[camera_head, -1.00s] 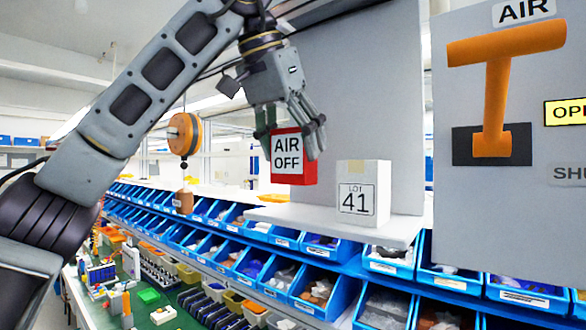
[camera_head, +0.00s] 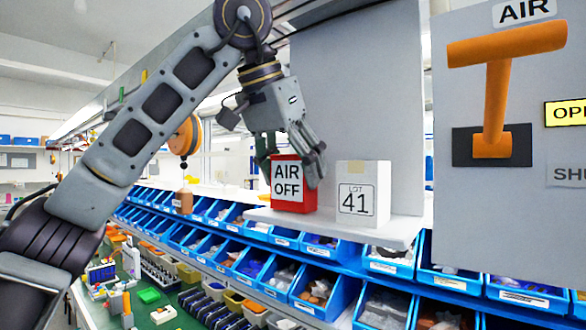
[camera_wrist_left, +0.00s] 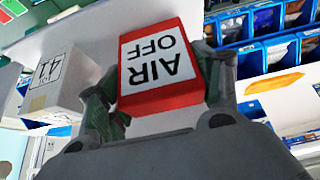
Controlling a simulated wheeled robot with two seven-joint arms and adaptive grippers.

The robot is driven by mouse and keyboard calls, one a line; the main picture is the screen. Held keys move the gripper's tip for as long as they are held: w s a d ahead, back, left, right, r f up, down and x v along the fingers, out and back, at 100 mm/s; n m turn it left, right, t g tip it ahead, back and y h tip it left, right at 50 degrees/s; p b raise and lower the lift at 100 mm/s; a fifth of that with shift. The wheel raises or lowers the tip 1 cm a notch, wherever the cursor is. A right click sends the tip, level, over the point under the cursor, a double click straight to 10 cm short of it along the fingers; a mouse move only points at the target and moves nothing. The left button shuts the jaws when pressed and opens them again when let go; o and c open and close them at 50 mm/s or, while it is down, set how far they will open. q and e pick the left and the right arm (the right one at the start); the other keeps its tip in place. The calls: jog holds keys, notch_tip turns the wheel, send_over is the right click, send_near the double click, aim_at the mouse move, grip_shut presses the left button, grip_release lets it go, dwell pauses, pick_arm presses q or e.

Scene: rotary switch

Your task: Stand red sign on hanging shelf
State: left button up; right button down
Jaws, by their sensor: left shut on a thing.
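The red sign (camera_head: 294,185) is a red block with a white "AIR OFF" face. My left gripper (camera_head: 291,170) is shut on it, one finger at each side. The sign is upright at the left part of the hanging shelf (camera_head: 330,222), left of a white "LOT 41" box. Its bottom is at the shelf surface; I cannot tell whether it touches. In the left wrist view the sign (camera_wrist_left: 158,68) sits between the fingers (camera_wrist_left: 160,90) over the pale shelf (camera_wrist_left: 85,35). My right gripper is not in view.
The white "LOT 41" box (camera_head: 363,195) stands on the shelf just right of the sign, with a small gap. Blue parts bins (camera_head: 325,290) line the rack below. An orange T-handle (camera_head: 495,95) is on the grey panel at right. An orange reel (camera_head: 186,137) hangs at left.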

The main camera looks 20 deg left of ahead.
pick_arm(q)
jog(key=shift+f, duration=0.1)
jog(key=o, duration=1)
jog(key=shift+r, duration=0.2)
jog(key=shift+v, duration=5.95)
